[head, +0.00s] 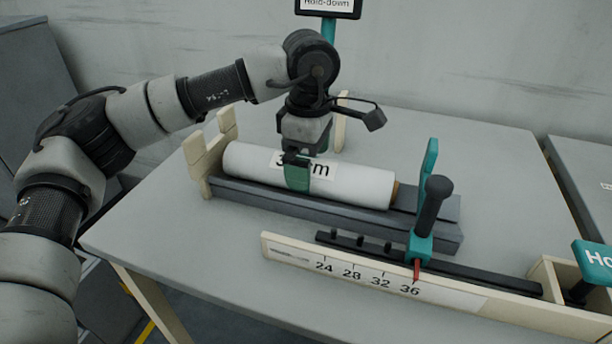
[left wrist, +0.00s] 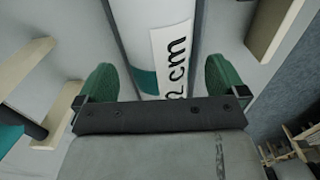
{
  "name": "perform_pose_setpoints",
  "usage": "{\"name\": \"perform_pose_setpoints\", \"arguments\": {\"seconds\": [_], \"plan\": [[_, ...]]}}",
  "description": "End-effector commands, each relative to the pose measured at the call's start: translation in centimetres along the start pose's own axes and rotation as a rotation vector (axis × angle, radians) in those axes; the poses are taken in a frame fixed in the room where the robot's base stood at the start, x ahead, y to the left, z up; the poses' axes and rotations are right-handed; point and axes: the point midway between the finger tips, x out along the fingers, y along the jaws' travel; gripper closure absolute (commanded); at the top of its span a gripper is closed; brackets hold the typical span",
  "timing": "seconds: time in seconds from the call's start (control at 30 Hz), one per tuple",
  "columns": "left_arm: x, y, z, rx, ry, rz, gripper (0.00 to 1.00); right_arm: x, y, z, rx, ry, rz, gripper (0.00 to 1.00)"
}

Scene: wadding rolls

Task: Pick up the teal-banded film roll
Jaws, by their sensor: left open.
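The film roll (head: 360,186) is a white cylinder lying lengthwise on a grey cradle (head: 330,208), with a "cm" label on its top. In the left wrist view the roll (left wrist: 135,30) shows a teal band (left wrist: 145,80) beside the label. My left gripper (head: 298,176) points down over the roll's middle. Its green fingers are apart, one on each side of the roll in the left wrist view (left wrist: 160,78). In the head view the near finger covers part of the label and the far finger is hidden. I cannot tell whether the fingers touch the roll.
A cream notched end stop (head: 208,158) stands at the cradle's left end. In front lies a cream ruler board (head: 350,283) marked 24 to 36, with a black-handled teal slider (head: 421,243). A "Hold-down" sign (head: 328,5) rises behind. The table's back right is clear.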

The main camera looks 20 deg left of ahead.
Motion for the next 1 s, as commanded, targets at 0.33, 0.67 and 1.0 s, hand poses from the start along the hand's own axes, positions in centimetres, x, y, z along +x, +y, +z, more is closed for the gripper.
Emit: {"name": "perform_pose_setpoints", "arguments": {"seconds": [0.33,0.67,1.0], "plan": [[2.4,0.0,0.0,-0.001,-0.001,0.000,0.00,0.5,0.0,0.2,0.000,-0.001,0.000,0.57],[2.3,0.0,0.0,-0.001,-0.001,0.000,0.44,0.5,0.0,0.2,0.000,-0.001,0.000,0.57],[2.2,0.0,0.0,-0.001,-0.002,0.003,0.79,0.5,0.0,0.1,0.000,0.000,0.000,0.57]]}}
